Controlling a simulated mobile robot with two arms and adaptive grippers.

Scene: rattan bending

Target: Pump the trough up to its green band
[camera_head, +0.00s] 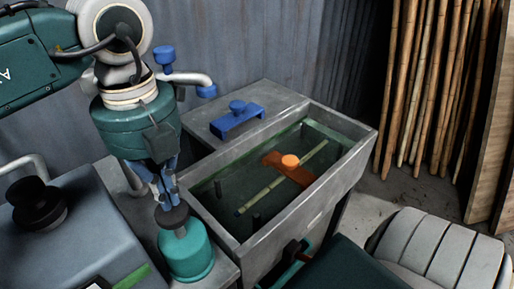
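The grey trough (368,150) stands in the middle, holding murky greenish water. A green band (328,137) shows along its far inner wall. A pale rod lies slantwise across the trough, by an orange piece with a round knob (290,161). A teal pump (187,256) with a dark knob (172,217) on top stands at the trough's near left corner. My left gripper (165,200) points down right over that knob, its fingers close together. Whether it touches or grips the knob, I cannot tell. My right gripper is not in view.
A blue bracket (237,117) sits on the ledge behind the trough. A tap with blue handles (206,91) is beside my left arm. A grey-green box with a black knob (36,202) stands at left. Bamboo poles (420,80) lean at the back right.

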